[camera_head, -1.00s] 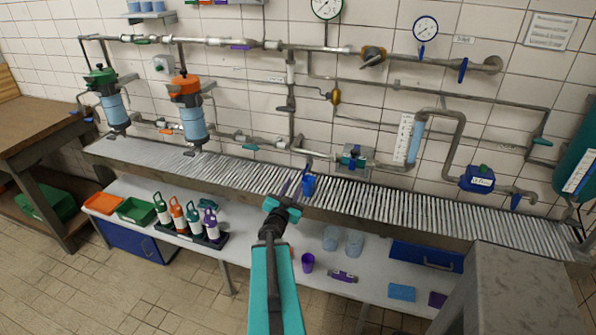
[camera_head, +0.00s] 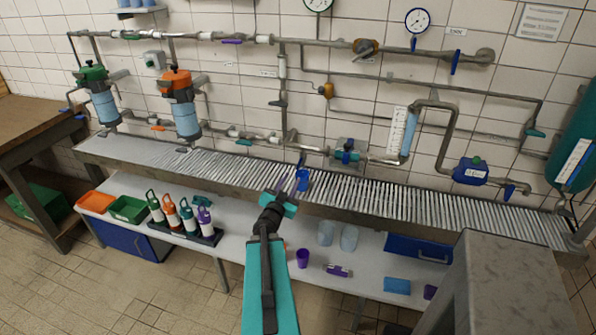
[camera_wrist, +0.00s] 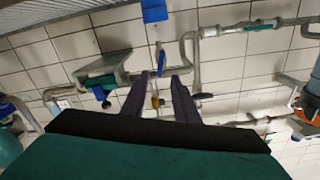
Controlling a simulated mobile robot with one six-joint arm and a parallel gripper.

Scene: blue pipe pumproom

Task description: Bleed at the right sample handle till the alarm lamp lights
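A small blue lever handle (camera_head: 302,158) hangs under the pipe near mid-bench. A blue cup-like piece (camera_head: 303,180) is just below it. In the wrist view, which looks turned over, the lever (camera_wrist: 161,62) lies ahead between the finger lines, with the blue piece (camera_wrist: 153,10) above it. My gripper (camera_head: 288,181) is open and empty, its two purple fingers (camera_wrist: 158,85) apart and short of the lever; no contact shows. Another blue handle (camera_head: 510,190) hangs at the far right pipe end. A blue box (camera_head: 471,171) has a small green dome; I cannot tell whether it is the alarm lamp.
The ribbed drain shelf (camera_head: 400,200) runs below the pipes. A lower shelf (camera_head: 250,245) holds several bottles (camera_head: 166,212), clear cups (camera_head: 348,238) and a purple cup (camera_head: 302,258). A grey cabinet (camera_head: 510,280) stands at front right. Floor is free at front left.

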